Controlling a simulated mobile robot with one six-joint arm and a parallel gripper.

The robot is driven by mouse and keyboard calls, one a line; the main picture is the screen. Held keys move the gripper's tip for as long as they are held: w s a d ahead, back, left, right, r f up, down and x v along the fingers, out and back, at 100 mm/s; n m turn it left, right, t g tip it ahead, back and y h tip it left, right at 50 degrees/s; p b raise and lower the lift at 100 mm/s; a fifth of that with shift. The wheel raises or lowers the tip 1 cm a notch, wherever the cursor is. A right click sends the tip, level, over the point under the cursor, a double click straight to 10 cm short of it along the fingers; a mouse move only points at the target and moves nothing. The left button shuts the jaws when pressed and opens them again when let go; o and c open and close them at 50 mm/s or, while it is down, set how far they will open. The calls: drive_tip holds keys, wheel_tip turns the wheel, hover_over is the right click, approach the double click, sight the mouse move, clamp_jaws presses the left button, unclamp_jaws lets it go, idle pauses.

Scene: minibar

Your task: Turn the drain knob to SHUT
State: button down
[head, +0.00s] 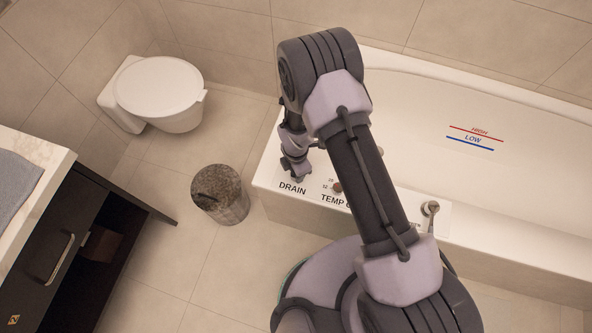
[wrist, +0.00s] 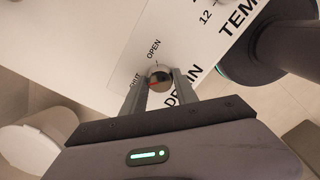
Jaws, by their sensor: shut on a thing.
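The drain knob (wrist: 157,73) is a small round metal knob with a red mark, on the white panel at the corner of the bathtub. In the wrist view my gripper (wrist: 161,80) has a finger on either side of the knob and is shut on it. The OPEN label (wrist: 153,48) lies just above the knob. The SHUT label (wrist: 134,81) is to its left, partly covered by a finger. The red mark appears on the knob's left side, towards SHUT. In the head view my gripper (head: 294,171) is above the DRAIN label (head: 292,188) and hides the knob.
A temperature knob (head: 337,188) and a metal handle (head: 430,208) stand on the panel to the right. The bathtub (head: 480,195) has HIGH and LOW lines. A bin (head: 220,196), a toilet (head: 160,90) and a dark cabinet (head: 62,245) are to the left.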

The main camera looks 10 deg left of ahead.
idle(0.4)
drive_tip(key=c, duration=1)
unclamp_jaws()
drive_tip(key=shift+o, duration=0.2)
wheel_tip(320, 180, up, 17)
drive_tip(key=p, duration=0.6)
drive_tip(key=shift+r, duration=0.2)
